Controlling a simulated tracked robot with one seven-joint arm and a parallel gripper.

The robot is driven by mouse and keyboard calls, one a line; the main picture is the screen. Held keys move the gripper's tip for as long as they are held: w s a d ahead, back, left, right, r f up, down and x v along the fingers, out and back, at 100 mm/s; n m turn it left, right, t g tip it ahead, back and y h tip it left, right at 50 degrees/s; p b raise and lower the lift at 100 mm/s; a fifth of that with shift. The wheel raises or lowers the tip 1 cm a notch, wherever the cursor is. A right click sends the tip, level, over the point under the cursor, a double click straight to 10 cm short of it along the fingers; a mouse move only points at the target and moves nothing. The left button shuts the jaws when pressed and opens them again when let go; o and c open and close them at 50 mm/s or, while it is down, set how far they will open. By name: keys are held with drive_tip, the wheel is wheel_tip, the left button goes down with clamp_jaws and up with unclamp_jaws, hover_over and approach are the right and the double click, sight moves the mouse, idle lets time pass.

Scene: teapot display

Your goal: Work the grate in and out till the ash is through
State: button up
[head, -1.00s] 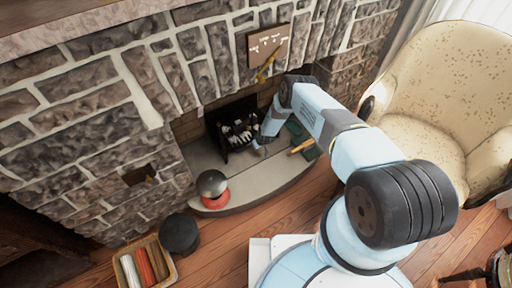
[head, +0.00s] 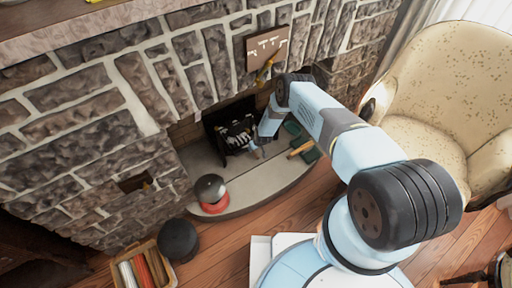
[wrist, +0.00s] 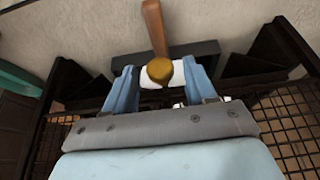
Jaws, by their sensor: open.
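The dark grate (head: 222,141) sits in the fireplace opening, with pale pieces in or on it. In the wrist view, dark wire mesh (wrist: 290,130) shows on both sides of my gripper. My gripper (head: 256,151) is at the right front of the grate. In the wrist view, my gripper (wrist: 160,76) is open, its two blue fingers on either side of a brass knob (wrist: 160,71) on a wooden handle (wrist: 154,28). A white cylinder lies behind the knob. I cannot tell whether the fingers touch either one. Ash cannot be made out.
A pale hearth slab (head: 262,182) lies in front, with a round red-and-dark object (head: 212,194) at its left. A dark round stool-like object (head: 178,238) and a box of rolls (head: 145,268) stand left on the floor. A cream armchair (head: 425,100) is at the right.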

drive_tip(key=v, duration=1.3)
drive_tip(key=shift+r, duration=0.3)
